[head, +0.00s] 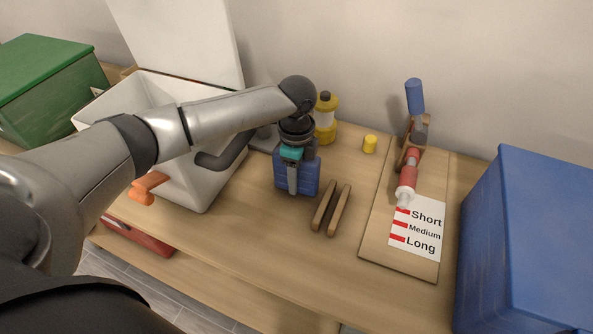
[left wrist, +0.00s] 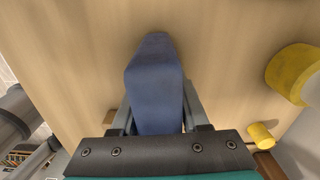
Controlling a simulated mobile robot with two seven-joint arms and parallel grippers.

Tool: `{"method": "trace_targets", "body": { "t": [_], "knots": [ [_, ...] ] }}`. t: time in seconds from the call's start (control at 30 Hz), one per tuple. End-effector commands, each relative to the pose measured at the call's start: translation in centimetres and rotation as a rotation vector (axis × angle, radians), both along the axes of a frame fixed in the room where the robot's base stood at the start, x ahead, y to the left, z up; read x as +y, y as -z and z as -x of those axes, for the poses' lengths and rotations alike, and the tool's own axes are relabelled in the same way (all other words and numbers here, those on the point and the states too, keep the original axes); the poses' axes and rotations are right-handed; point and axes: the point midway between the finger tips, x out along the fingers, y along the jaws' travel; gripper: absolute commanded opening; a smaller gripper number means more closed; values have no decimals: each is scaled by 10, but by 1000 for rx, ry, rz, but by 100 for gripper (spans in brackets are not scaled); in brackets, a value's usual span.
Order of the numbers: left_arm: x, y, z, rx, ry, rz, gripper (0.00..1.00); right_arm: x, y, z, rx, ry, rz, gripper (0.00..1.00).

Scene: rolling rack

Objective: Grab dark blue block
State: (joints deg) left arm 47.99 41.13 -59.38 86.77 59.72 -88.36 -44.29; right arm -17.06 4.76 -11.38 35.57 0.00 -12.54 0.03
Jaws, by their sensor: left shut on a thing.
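The dark blue block (head: 311,179) stands on the wooden table near the middle of the head view. My left gripper (head: 293,186) is over it from above, its near finger lying against the block's front side. In the left wrist view the block (left wrist: 155,85) sits between the two fingers (left wrist: 157,118), and the gripper is shut on it. Whether the block touches the table is hard to tell. My right gripper does not show.
A white open bin (head: 209,195) stands left of the block. A board (head: 376,228) with a labelled sheet and a large blue box (head: 525,240) stand farther right.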

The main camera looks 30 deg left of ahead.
Motion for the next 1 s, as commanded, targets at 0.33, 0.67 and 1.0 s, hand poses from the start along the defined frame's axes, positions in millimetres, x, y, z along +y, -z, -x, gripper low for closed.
{"method": "trace_targets", "body": {
  "t": [0.33, 0.67, 1.0],
  "knots": [
    [0, 0, 0, 0, 0, 0, 0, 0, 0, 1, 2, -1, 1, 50],
    [0, -2, -1, -2, 0, 1, 0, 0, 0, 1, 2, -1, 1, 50],
    [0, -61, -2, -7, 0, 1, 0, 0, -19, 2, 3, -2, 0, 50]
  ]
}}
